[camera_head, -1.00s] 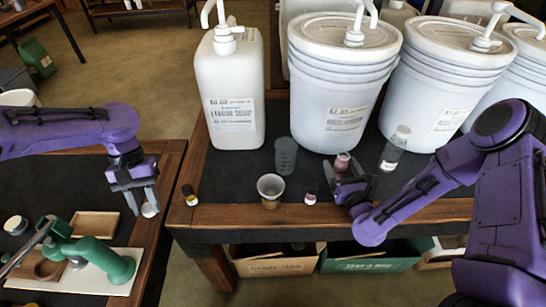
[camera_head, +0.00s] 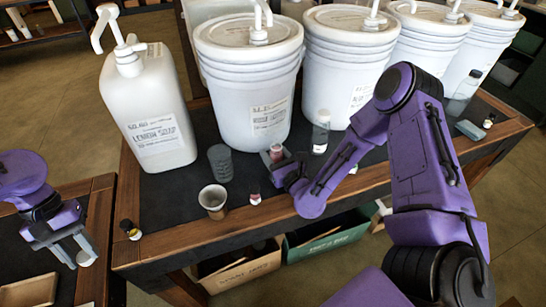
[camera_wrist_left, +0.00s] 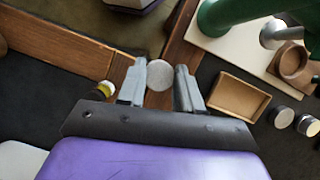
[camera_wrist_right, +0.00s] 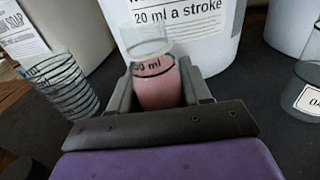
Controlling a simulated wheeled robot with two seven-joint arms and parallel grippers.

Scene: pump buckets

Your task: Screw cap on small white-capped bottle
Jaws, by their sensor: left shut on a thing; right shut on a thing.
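A small clear bottle with pink liquid (camera_head: 276,153) is held over the bench by my right gripper (camera_head: 284,166). In the right wrist view the bottle (camera_wrist_right: 157,85) stands upright between the shut fingers, with its open-looking clear rim up. My left gripper (camera_head: 76,252) is shut on a round white cap (camera_head: 84,258), well to the left of the bottle. The cap (camera_wrist_left: 160,75) shows as a pale disc between the fingertips in the left wrist view. Cap and bottle are far apart.
A white pump jug (camera_head: 150,110) and white pump buckets (camera_head: 250,90) line the bench back. A graduated beaker (camera_head: 221,162), a cup (camera_head: 213,201), a small pink vial (camera_head: 255,195), a dark-capped vial (camera_head: 130,230) and a clear bottle (camera_head: 320,132) stand on the bench.

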